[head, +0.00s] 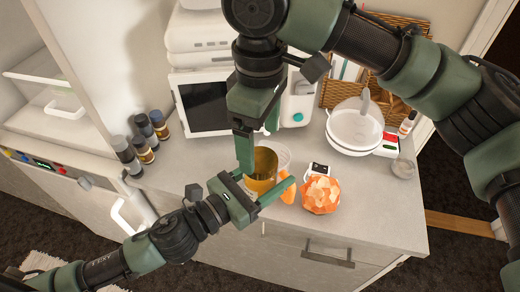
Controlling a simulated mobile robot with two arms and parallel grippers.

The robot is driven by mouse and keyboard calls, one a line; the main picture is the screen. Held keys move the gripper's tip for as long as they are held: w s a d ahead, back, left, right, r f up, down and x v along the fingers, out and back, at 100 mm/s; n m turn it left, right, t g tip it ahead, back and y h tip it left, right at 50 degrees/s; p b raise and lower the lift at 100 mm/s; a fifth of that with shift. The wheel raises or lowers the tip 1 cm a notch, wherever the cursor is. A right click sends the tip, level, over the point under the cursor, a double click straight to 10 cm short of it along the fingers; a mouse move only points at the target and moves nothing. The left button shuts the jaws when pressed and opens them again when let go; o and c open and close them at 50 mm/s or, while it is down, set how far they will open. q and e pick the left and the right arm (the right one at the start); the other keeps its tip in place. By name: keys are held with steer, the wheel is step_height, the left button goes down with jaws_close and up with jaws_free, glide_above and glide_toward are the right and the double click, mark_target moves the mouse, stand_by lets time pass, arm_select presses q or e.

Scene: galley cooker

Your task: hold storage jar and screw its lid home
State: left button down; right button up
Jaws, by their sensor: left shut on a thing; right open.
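The storage jar (264,166) is amber and stands near the front edge of the worktop, partly covered by my grippers. My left gripper (268,182) reaches in from the lower left and is shut on the jar, with its fingers on either side. My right gripper (259,150) points down from above, just over the jar's top. It is open, and I see nothing between its fingers. I cannot make out the lid for sure; a small round translucent disc (403,168) lies at the worktop's right edge.
An orange faceted ball (321,195) and an orange piece (288,191) sit right of the jar. A white bowl (354,132) stands behind them. Several dark bottles (143,150) stand at the left, and a white microwave (205,105) at the back. The front right worktop (385,215) is clear.

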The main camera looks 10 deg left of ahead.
arm_select(q)
steer(key=shift+r, duration=0.1)
arm_select(e)
step_height(320, 180, up, 8)
steer(key=shift+f, duration=0.25)
stand_by(0.4)
